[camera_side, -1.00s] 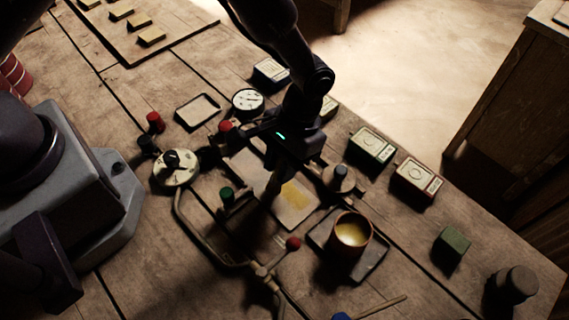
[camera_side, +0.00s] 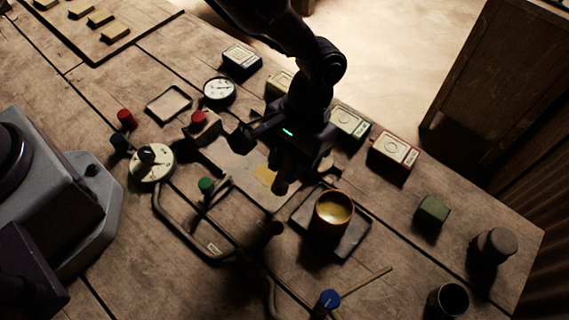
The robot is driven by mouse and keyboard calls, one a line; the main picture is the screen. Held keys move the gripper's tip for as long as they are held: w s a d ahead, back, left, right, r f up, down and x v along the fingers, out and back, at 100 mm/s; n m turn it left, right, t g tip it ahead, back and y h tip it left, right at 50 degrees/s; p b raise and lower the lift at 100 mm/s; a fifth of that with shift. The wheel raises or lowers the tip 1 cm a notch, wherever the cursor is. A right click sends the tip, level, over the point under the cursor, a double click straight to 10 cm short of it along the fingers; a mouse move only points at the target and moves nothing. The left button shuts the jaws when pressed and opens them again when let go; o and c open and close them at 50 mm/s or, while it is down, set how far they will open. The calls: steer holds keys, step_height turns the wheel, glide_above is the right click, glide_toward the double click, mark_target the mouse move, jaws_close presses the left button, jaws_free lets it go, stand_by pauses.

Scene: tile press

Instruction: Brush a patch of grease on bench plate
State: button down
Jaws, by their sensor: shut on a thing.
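The bench plate (camera_side: 233,165) is a pale flat plate in the middle of the bench. A yellow grease patch (camera_side: 264,176) lies on it, and its right part is hidden behind my gripper and what it holds. My gripper (camera_side: 290,160) is over the right part of the plate, pointing down. It is shut on a dark, stubby thing, probably the brush (camera_side: 281,185), whose lower end is at the patch's right edge. I cannot tell whether it touches the plate. An orange-brown pot (camera_side: 333,224) with yellow grease inside stands on a dark tray to the right.
A bent tube frame (camera_side: 190,238) with a green knob (camera_side: 206,186) stands left of the plate. A dial gauge (camera_side: 219,91), a red button box (camera_side: 201,123) and several tins (camera_side: 394,152) stand behind. A green block (camera_side: 432,209) is at the right, with bare wood around it.

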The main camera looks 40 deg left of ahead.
steer(key=shift+r, duration=2.55)
